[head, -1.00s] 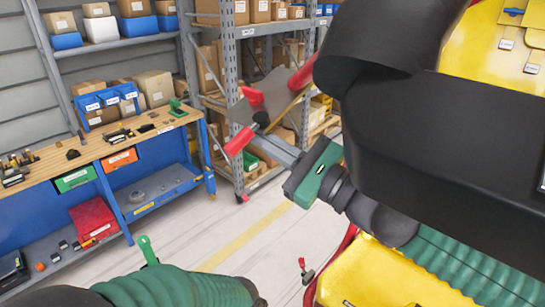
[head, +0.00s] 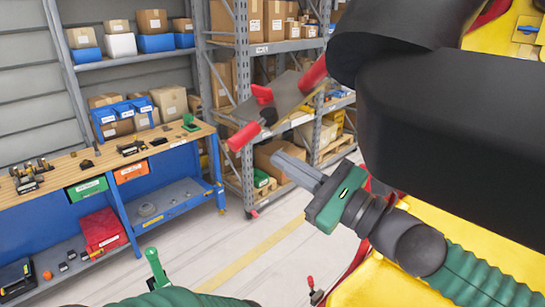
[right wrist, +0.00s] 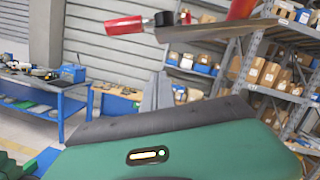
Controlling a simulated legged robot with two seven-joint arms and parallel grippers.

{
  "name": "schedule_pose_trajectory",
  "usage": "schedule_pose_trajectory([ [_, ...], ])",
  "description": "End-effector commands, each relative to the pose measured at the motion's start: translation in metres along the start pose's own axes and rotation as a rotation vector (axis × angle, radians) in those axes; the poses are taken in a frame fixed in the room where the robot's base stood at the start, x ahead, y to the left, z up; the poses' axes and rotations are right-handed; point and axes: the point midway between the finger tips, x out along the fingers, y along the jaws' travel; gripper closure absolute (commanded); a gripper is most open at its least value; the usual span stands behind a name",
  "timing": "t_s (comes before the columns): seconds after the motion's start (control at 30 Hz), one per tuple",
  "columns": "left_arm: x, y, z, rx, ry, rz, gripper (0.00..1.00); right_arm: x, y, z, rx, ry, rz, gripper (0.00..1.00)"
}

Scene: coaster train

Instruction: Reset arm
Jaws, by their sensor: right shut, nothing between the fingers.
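My right gripper (head: 281,158) is at the middle of the head view, with a green body and grey fingers. The fingers are shut with nothing between them, pointing up and left. In the right wrist view, the closed fingers (right wrist: 157,92) stand above the green housing. A metal piece with red cylindrical grips (head: 243,136) shows just above the fingertips in the head view. It also spans the top of the right wrist view (right wrist: 125,25); I cannot tell what bears it. My left arm's green sleeve (head: 180,298) shows at the bottom edge; its gripper is out of frame.
A blue workbench (head: 100,158) with tools and bins stands at the left. Grey shelving (head: 243,80) with boxes stands behind. Yellow bodywork (head: 365,285) is at the right. A green lever (head: 156,268) rises at the lower left. Clear floor (head: 225,248) lies between.

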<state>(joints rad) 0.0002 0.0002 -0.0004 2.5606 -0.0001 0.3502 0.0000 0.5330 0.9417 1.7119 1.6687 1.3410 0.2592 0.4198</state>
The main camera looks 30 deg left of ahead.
Motion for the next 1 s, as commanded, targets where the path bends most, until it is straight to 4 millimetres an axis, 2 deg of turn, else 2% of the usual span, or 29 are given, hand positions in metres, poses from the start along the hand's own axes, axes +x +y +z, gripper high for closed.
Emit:
schedule_pose_trajectory([
  [0.03, 0.008, 0.000, 0.002, 0.001, 0.001, 0.000, 1.00, -0.016, 0.001, -0.006, -0.003, 0.005, -0.004, 1.00],
  [0.1, 0.013, 0.000, 0.003, 0.001, 0.001, 0.000, 1.00, -0.033, 0.002, -0.006, -0.004, 0.007, -0.003, 1.00],
  [0.3, 0.018, 0.000, 0.004, 0.001, 0.001, 0.000, 1.00, -0.068, 0.002, -0.003, 0.000, 0.005, -0.001, 1.00],
  [0.5, 0.018, 0.000, 0.004, 0.000, 0.001, 0.000, 1.00, -0.074, 0.003, -0.001, 0.000, 0.004, 0.002, 1.00],
  [0.6, 0.018, 0.000, 0.004, 0.000, 0.001, 0.000, 1.00, -0.072, 0.013, -0.013, -0.017, 0.028, 0.023, 1.00],
  [0.67, 0.019, 0.000, 0.004, 0.000, 0.001, 0.000, 1.00, -0.067, 0.029, -0.034, -0.047, 0.073, 0.060, 1.00],
  [0.77, 0.020, 0.000, 0.004, 0.000, 0.001, 0.000, 1.00, -0.064, 0.074, -0.094, -0.143, 0.198, 0.172, 1.00],
  [0.83, 0.020, 0.000, 0.004, 0.001, 0.001, 0.000, 1.00, -0.073, 0.113, -0.146, -0.233, 0.305, 0.281, 1.00],
  [0.93, 0.021, 0.000, 0.005, 0.001, 0.001, 0.000, 1.00, -0.105, 0.163, -0.217, -0.379, 0.454, 0.458, 1.00],
  [0.97, 0.022, 0.000, 0.005, 0.001, 0.001, 0.000, 1.00, -0.120, 0.175, -0.236, -0.426, 0.498, 0.516, 1.00],
  [1.0, 0.022, 0.000, 0.005, 0.001, 0.001, 0.000, 1.00, -0.142, 0.191, -0.262, -0.487, 0.556, 0.597, 1.00],
])
